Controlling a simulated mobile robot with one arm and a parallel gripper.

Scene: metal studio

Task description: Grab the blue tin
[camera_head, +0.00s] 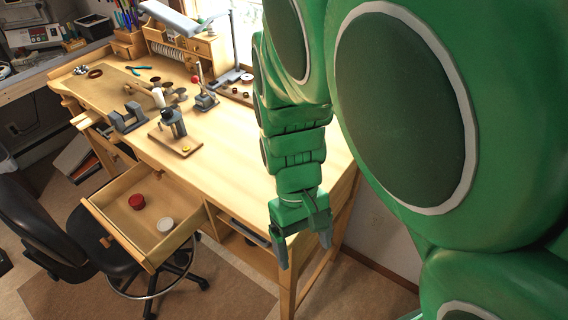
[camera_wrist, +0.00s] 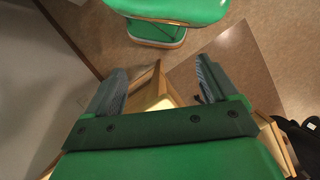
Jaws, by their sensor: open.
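I cannot make out a blue tin in either view. Two small round tins lie in the open drawer (camera_head: 118,190) of the workbench in the head view: a red one (camera_head: 137,202) and a white one (camera_head: 166,225). My gripper (camera_head: 305,252) hangs at the bench's near right end, pointing down, well to the right of the drawer. Its fingers show spread apart in the wrist view (camera_wrist: 160,75), with nothing between them. Part of the bench is hidden behind my arm.
A black stool (camera_head: 60,240) stands beside the drawer. A wall is close behind the bench's right end.

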